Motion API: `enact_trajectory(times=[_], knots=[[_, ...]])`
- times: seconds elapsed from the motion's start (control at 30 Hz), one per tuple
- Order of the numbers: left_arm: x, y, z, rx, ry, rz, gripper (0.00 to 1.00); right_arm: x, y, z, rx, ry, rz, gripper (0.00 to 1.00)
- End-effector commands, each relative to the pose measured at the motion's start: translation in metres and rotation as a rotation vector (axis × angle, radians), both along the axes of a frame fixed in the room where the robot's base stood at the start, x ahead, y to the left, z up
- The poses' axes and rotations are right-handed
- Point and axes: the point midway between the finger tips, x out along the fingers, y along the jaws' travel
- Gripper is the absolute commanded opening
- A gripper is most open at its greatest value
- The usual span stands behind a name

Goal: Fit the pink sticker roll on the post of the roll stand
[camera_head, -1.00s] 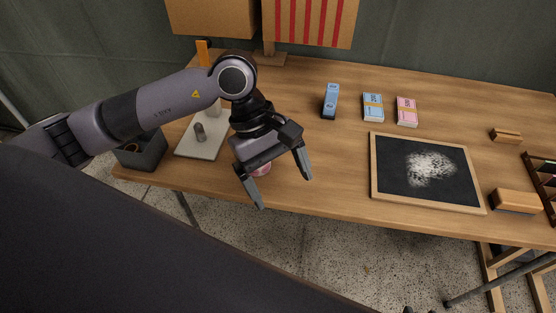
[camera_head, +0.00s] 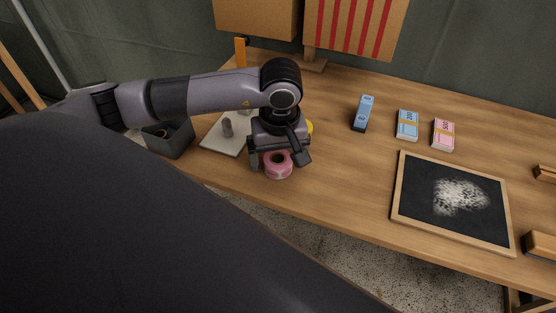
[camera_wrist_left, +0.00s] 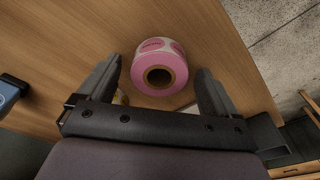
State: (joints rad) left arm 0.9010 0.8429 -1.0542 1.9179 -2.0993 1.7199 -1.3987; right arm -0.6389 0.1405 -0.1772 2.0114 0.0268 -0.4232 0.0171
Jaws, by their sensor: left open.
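The pink sticker roll (camera_head: 278,168) lies flat on the table near its front edge, its brown core hole facing up. It also shows in the left wrist view (camera_wrist_left: 159,52), between and just beyond the fingertips. My left gripper (camera_head: 281,164) is open above the roll, with one finger to each side; whether the fingers touch it I cannot tell. The roll stand has a light base plate (camera_head: 216,143) with a short grey post (camera_head: 227,128) standing on it, left of my gripper. Part of the stand is hidden behind my arm. My right gripper is not in view.
A dark grey bin (camera_head: 176,140) stands left of the stand. A blue stapler-like object (camera_head: 363,113), blue notes (camera_head: 407,125) and pink notes (camera_head: 443,134) lie further right. A framed chalkboard (camera_head: 425,214) lies at the right. A yellow thing (camera_head: 310,127) is partly hidden behind my gripper.

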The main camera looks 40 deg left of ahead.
Motion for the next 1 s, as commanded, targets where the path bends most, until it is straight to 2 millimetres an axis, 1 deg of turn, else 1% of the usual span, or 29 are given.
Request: enact_trajectory(times=[0.23, 0.27, 0.3, 0.37, 0.4, 0.43, 0.77, 0.87, 0.97, 1.0], knots=[[0.000, 0.000, -0.002, -0.001, -0.001, 0.000, 0.93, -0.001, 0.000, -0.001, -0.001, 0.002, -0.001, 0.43], [0.000, 0.000, -0.002, -0.001, -0.001, 0.000, 0.86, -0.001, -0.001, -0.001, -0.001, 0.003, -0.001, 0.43], [0.000, 0.000, -0.002, -0.001, -0.001, 0.000, 0.73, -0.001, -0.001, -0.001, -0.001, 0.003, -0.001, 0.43], [0.000, 0.000, -0.002, -0.001, -0.001, 0.000, 0.54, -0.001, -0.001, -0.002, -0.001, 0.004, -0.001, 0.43], [0.000, 0.000, -0.002, -0.001, -0.001, 0.000, 0.41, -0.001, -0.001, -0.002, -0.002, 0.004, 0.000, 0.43], [0.000, 0.000, -0.002, -0.001, -0.001, 0.000, 0.32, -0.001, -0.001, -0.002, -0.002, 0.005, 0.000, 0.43], [0.001, 0.000, 0.000, -0.001, -0.001, 0.000, 0.32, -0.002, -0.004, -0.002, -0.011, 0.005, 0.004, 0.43], [0.001, 0.000, 0.005, -0.003, -0.003, 0.001, 0.32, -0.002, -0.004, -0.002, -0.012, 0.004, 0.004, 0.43], [0.001, 0.000, 0.016, -0.001, -0.004, 0.001, 0.31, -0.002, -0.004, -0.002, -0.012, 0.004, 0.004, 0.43], [0.002, 0.000, 0.023, -0.003, -0.006, -0.001, 0.31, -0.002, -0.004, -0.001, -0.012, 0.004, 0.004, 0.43]])
